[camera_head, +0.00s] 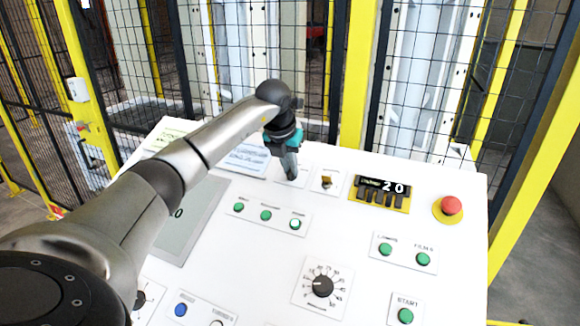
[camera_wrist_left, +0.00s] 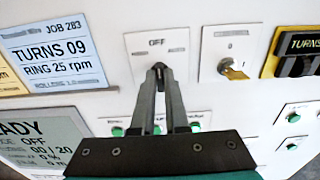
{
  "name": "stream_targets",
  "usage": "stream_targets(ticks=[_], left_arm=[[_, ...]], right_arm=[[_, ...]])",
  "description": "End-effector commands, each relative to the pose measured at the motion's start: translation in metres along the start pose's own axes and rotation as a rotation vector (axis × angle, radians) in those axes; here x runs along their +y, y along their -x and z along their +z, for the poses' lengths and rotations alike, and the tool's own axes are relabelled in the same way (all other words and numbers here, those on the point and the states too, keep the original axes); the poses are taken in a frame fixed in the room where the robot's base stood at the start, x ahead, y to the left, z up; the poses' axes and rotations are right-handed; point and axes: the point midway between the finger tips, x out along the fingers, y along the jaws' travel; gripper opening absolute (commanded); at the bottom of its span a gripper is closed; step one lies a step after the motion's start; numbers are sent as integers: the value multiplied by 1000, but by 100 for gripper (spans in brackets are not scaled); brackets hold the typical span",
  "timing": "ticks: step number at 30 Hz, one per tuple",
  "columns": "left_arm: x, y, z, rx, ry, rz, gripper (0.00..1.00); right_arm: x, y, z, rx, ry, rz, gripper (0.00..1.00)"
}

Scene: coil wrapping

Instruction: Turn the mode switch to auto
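The mode switch (camera_wrist_left: 158,66) is a small dark knob on a white plate (camera_wrist_left: 184,45) with OFF printed at its top. My left gripper (camera_wrist_left: 159,72) reaches straight to it, with its two grey fingers close together on either side of the knob. The fingers appear shut on it and hide most of it. In the head view, the left gripper (camera_head: 291,177) points down onto the upper part of the panel and covers the switch. The screen (camera_wrist_left: 40,140) in the wrist view reads MODE OFF. My right gripper is not in view.
Green buttons (camera_head: 266,215) lie just below. A rotary dial (camera_head: 322,286) is lower. Paper job cards (camera_wrist_left: 50,55) lie left. Mesh fencing stands behind.

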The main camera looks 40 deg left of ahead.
Motion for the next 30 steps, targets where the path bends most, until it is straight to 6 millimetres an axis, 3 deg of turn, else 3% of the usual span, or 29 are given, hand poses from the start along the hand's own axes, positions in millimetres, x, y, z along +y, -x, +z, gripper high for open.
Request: stream_targets(ticks=[20, 30], left_arm=[[0, 1, 1, -1, -18, 1, 0], [0, 2, 2, -3, -198, 7, 0]], right_arm=[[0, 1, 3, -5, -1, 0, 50], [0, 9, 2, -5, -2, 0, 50]])
